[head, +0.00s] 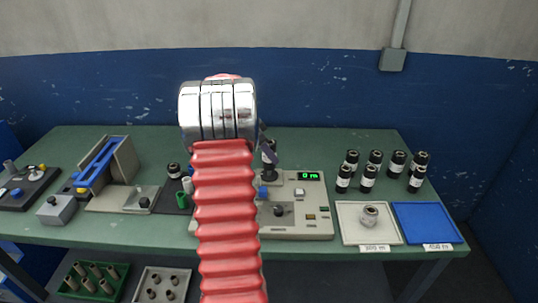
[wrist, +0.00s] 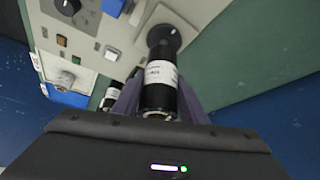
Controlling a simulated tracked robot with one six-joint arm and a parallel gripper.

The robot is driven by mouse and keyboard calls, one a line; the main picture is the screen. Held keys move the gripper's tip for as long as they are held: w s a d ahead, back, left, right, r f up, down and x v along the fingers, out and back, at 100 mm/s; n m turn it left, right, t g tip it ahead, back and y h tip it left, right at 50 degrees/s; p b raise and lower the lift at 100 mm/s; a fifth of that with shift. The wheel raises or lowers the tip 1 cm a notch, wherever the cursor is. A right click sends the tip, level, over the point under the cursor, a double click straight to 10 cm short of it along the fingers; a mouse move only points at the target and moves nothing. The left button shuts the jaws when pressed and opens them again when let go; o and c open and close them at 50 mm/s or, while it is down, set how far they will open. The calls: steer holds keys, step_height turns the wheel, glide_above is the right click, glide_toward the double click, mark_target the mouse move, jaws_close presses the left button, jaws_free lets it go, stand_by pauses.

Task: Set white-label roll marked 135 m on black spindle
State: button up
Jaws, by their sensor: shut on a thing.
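My gripper (wrist: 158,103) is shut on a black roll with a white label (wrist: 160,90), seen in the wrist view between the purple fingers. The label's small print is upside down and seems to read 135 m. Just beyond the roll's far end is a round black disc with a hub (wrist: 164,38), which looks like the black spindle; I cannot tell if the roll touches it.
Several black rolls with white labels (head: 375,157) stand at the back right. A light tray (head: 349,233) holds a grey roll (head: 370,215); a blue tray (head: 428,222) beside it looks empty. The machine's green display (head: 309,176) reads 0. Another labelled roll (wrist: 112,96) is near the left finger.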

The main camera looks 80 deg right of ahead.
steer(key=shift+f, duration=1.75)
stand_by(1.2)
steer(key=o, duration=1.2)
steer(key=shift+o, duration=0.2)
steer(key=shift+o, duration=0.2)
steer(key=o, duration=0.4)
steer(key=shift+o, duration=0.2)
steer(key=shift+r, duration=0.15)
